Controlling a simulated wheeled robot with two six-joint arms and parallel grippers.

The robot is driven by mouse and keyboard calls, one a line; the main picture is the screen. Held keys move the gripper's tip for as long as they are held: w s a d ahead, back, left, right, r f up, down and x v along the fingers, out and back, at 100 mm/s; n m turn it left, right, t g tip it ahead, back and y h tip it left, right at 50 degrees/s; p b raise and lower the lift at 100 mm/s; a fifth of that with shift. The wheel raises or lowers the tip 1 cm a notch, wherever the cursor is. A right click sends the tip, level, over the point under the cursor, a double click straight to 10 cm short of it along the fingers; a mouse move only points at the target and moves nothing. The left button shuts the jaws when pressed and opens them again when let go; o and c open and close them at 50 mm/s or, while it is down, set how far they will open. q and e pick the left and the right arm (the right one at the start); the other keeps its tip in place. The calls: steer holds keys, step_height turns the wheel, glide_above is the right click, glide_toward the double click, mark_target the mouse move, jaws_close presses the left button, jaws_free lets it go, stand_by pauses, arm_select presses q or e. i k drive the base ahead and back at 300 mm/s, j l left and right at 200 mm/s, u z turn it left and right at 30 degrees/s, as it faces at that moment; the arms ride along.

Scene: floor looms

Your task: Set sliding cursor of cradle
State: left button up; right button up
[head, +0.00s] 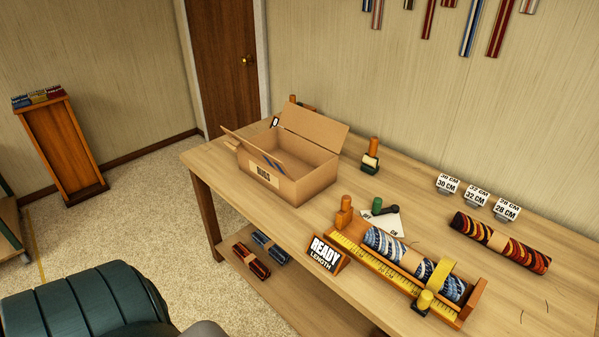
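The cradle (345,249) is a long orange wooden trough with a yellow ruler along its front edge, near the front of the workbench. A rolled blue and white rug (385,244) with a tan band lies in it. The sliding cursor (424,299) shows as a yellow knob on the ruler near the cradle's right end. A yellow band (441,272) arches over the roll just behind it. Whether the knob and band are one piece I cannot tell. The exact ruler mark is too small to read. Neither gripper is in view.
A "READY LENGTH" sign (325,253) stands at the cradle's left front. An open "RUGS" box (306,183) is at the bench's left. White length cards (477,196) and a red-orange roll (500,242) lie behind and right.

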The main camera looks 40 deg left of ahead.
mark_target(343, 216)
steer(key=j+u, duration=0.15)
steer(key=u, duration=0.75)
steer(key=k+j, duration=0.05)
